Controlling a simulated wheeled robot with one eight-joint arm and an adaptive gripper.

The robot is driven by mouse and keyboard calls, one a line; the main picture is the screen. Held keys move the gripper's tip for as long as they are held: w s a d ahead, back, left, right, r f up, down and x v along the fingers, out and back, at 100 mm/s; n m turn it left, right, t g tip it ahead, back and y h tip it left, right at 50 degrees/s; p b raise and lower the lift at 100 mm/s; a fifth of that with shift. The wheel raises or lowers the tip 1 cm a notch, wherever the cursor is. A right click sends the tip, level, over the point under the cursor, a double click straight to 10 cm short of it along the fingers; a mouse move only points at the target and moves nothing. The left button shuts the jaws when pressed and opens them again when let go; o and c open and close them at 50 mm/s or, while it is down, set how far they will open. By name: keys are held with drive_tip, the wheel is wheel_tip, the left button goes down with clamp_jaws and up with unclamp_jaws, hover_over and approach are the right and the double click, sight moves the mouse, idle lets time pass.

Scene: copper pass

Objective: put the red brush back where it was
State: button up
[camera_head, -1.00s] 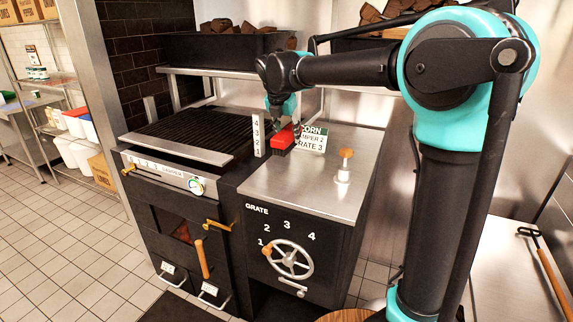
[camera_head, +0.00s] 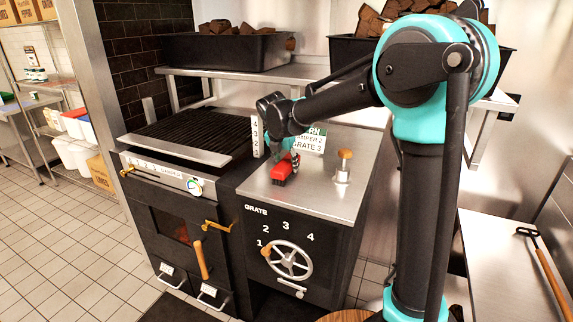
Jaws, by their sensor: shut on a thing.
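The red brush (camera_head: 281,170) has a red back and dark bristles. It is at the steel counter top (camera_head: 322,194) of the grill unit, to the right of the grill. My gripper (camera_head: 291,161) reaches down from above and is shut on the brush at its right end. The brush is tilted, its lower left end toward the front of the counter. I cannot tell whether its bristles touch the steel. My arm hides part of the counter's back.
A white and green card (camera_head: 312,140) stands behind the brush. A wooden-topped knob (camera_head: 344,165) rises to its right. A numbered white post (camera_head: 256,136) stands at left beside the grill grate (camera_head: 190,132). The counter's front is clear.

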drive_tip(key=o, duration=1.3)
drive_tip(key=v, duration=1.2)
drive_tip(key=shift+r, duration=0.1)
